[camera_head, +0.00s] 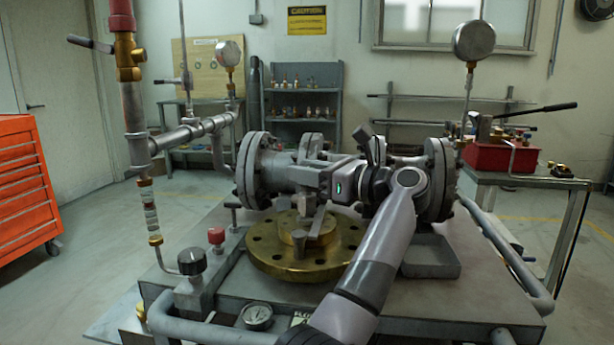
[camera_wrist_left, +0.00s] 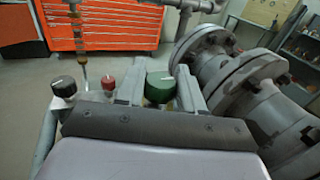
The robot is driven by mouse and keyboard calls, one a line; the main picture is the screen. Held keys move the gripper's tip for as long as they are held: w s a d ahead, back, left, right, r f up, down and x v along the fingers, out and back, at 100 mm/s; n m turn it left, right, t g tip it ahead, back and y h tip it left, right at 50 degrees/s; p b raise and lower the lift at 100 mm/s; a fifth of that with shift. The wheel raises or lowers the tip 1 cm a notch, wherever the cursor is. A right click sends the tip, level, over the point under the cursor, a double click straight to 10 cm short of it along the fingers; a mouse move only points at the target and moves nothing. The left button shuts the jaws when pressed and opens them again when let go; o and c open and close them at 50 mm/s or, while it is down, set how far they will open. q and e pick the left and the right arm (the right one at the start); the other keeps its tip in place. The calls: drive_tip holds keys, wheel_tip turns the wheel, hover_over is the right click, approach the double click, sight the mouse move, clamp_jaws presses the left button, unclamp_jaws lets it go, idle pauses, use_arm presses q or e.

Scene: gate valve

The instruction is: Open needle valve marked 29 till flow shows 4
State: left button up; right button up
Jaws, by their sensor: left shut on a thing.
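My left gripper (camera_head: 303,182) reaches in front of the grey pipe and above the brass flange, pointing left. In the left wrist view its fingers (camera_wrist_left: 159,88) stand either side of a green knob (camera_wrist_left: 160,87) with a white line on top, and it is shut on that knob. The green knob is hidden in the head view. A black knob (camera_head: 191,262) and a red knob (camera_head: 216,236) sit at the skid's left; the wrist view shows the black one (camera_wrist_left: 64,86) and red one (camera_wrist_left: 109,85). A round dial (camera_head: 257,316) is at the front; its reading and the valve numbers are illegible.
A brass flange (camera_head: 270,262) lies on the skid top, below the gripper. Flanged grey pipes (camera_head: 252,170) stand behind. A grey tray (camera_head: 432,262) is at the right. An orange cabinet (camera_head: 22,190) stands far left.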

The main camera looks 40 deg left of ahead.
drive_tip(key=shift+w+a+r, duration=0.1)
drive_tip(key=shift+w+r, duration=0.15)
drive_tip(key=shift+r, duration=0.05)
use_arm(q)
drive_tip(key=o, duration=0.9)
drive_tip(key=shift+o, duration=0.2)
use_arm(e)
drive_tip(key=shift+s+f, duration=0.15)
drive_tip(key=shift+f, duration=0.05)
use_arm(q)
drive_tip(key=shift+d, duration=0.15)
drive_tip(key=w+d, duration=0.1)
drive_tip(key=d, duration=0.6)
use_arm(e)
drive_tip(key=shift+f, duration=0.1)
use_arm(q)
drive_tip(key=shift+w+a, duration=0.1)
